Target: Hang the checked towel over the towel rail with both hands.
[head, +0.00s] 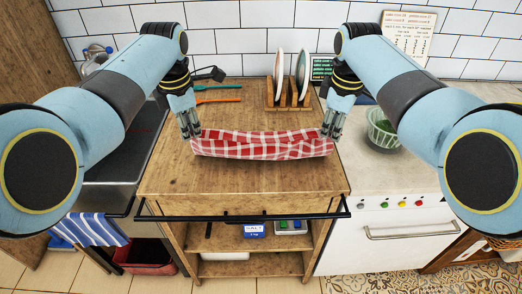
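The red and white checked towel (262,146) is stretched between my two grippers over the wooden worktop, its lower edge sagging a little. My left gripper (190,134) is at its left end and appears shut on it. My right gripper (331,132) is at its right end and appears shut on it. The fingertips are partly hidden by the cloth. The dark towel rail (240,217) runs along the front edge of the worktop, below and nearer than the towel. It is bare.
A plate rack (288,101) with plates stands at the back. Two utensils (217,100) lie behind my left gripper. A blue striped cloth (95,229) hangs at the left by the sink. The worktop's front is clear.

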